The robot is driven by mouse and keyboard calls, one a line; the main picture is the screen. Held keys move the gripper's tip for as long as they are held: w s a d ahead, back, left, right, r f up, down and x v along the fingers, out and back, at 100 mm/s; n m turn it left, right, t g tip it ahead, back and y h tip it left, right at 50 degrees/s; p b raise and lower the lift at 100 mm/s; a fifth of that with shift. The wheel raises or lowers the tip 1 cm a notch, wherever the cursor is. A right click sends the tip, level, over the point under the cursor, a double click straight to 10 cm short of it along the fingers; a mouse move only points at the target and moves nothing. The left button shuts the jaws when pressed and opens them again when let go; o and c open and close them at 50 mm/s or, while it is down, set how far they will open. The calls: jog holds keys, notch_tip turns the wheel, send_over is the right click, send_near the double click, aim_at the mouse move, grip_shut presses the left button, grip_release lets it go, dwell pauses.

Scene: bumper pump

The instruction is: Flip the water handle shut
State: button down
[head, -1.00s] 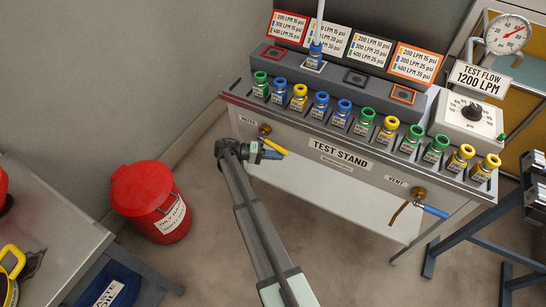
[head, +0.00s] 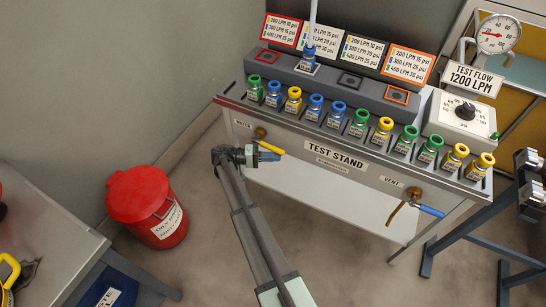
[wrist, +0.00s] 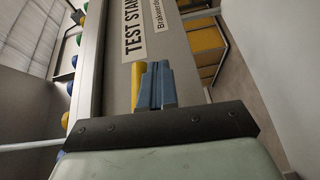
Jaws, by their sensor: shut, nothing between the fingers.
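The yellow water handle (head: 271,148) sits on a brass valve (head: 260,133) at the left end of the test stand's front panel, below the WATER label. It points to the right and slightly down in the head view. My gripper (head: 268,156) is shut and empty, its blue fingers right by the handle, just below it in the head view. In the wrist view the shut fingers (wrist: 155,86) lie alongside the yellow handle (wrist: 137,85), which shows on their left and is partly hidden by the gripper. I cannot tell whether they touch.
The test stand (head: 365,185) carries a row of colored couplings above the panel. A vent valve with a blue handle (head: 431,211) is at the panel's right. A red bin (head: 148,205) stands on the floor at left, near a grey table (head: 45,230). Open floor lies below.

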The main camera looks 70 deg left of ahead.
jog(key=s+a+f, duration=0.2)
jog(key=s+f, duration=0.5)
jog(key=s, duration=0.2)
jog(key=shift+s+f, duration=0.2)
jog(key=shift+s, duration=0.2)
jog(key=shift+a, duration=0.1)
dwell(0.4)
